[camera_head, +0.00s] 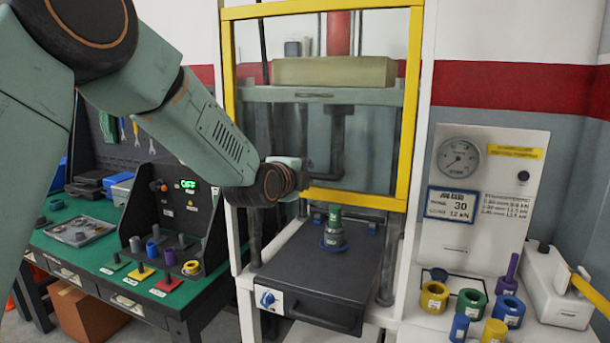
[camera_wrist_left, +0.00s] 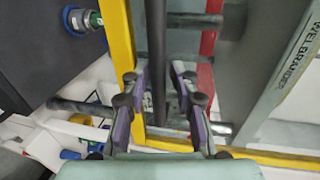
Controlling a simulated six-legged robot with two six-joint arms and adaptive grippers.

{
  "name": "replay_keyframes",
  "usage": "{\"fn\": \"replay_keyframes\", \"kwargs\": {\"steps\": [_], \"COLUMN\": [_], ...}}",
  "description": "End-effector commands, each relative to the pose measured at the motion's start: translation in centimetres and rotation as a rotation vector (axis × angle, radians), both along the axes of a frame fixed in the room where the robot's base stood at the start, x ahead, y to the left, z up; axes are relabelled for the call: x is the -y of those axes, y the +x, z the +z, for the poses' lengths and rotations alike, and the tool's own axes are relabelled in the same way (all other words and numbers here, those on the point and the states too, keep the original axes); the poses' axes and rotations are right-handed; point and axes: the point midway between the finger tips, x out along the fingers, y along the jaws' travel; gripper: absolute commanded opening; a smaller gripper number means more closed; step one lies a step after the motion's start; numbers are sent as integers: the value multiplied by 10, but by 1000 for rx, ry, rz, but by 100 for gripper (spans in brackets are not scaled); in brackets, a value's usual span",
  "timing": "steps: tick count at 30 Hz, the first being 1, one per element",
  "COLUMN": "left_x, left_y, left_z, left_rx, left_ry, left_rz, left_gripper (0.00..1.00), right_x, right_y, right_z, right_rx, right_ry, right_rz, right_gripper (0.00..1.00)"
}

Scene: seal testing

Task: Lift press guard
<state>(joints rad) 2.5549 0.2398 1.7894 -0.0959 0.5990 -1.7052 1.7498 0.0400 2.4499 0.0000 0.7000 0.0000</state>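The press guard (camera_head: 415,100) is a yellow frame with a clear panel on the front of the press. Its lower yellow bar (camera_head: 352,198) is above the dark press bed. My left gripper (camera_head: 306,168) is at the guard's lower left, its fingers small and partly hidden by the wrist. In the left wrist view, the two fingers of my left gripper (camera_wrist_left: 163,95) stand apart. A dark bar (camera_wrist_left: 157,60) shows between them; I cannot tell whether they touch it. The guard's yellow frame (camera_wrist_left: 118,35) also shows there. My right gripper is not in view.
A green and blue fixture (camera_head: 334,230) stands on the dark bed (camera_head: 322,268) below the guard. A green bench (camera_head: 75,258) with tools and a black control box is at left. A gauge panel (camera_head: 480,190) and several coloured rings and plugs are at right.

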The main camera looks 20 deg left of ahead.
Motion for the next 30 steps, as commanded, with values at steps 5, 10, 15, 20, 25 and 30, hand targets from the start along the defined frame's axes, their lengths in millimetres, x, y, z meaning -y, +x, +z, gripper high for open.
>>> {"fn": "replay_keyframes", "kwargs": {"steps": [5,10,15,20,25,30], "left_x": [0,0,0,1,2,4], "left_y": [0,0,-10,-33,-63,-91], "left_z": [0,0,3,8,14,19], "left_rx": [1,1,2,2,2,1], "left_ry": [0,0,-3,-4,-4,-4], "left_rz": [0,0,2,1,1,0], "left_gripper": [36,36,36,36,36,36], "right_x": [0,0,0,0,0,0], "right_y": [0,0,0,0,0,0], "right_z": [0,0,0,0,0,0], "right_rx": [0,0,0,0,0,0], "right_ry": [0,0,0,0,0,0], "right_rz": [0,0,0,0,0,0], "right_gripper": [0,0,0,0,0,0]}}
